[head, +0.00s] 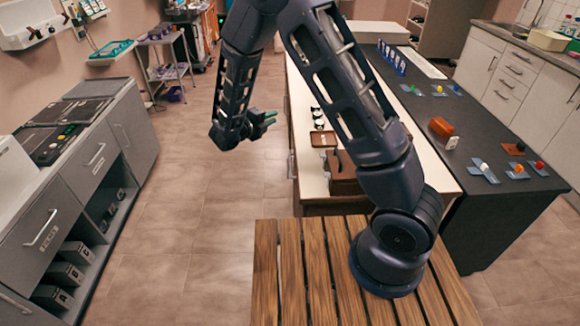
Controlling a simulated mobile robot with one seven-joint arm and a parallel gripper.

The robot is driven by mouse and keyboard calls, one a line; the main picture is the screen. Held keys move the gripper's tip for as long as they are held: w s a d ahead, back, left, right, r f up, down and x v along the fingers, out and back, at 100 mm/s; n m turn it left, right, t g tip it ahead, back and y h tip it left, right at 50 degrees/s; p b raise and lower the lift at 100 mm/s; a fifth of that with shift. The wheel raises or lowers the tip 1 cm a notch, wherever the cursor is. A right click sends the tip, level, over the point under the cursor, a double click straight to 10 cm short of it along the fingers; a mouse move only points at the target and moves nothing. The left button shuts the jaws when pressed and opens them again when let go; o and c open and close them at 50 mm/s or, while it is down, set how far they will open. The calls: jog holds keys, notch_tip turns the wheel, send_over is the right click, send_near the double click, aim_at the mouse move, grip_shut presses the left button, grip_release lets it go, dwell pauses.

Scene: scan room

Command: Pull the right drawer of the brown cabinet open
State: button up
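The brown cabinet (315,207) with a cream top stands in the middle of the head view, beyond the wooden slats. Its left side is seen at a steep angle, with a pale vertical handle (291,165) on it. My arm hides part of the cabinet, and I cannot make out the drawer edges or tell which drawer is the right one. No drawer visibly sticks out. My gripper (268,117) is in the air to the left of the cabinet, pointing right towards its side, apart from the handle. Its fingers are small and partly overlapping, so their opening is unclear.
A brown box (344,172) and a small tray (323,139) sit on the cabinet top. A dark counter (480,215) adjoins on the right. A grey cabinet (95,160) stands at the left. The tiled floor (195,190) between is clear.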

send_near(290, 164)
jog(key=x, duration=1)
jog(key=shift+f, duration=0.3)
grip_shut()
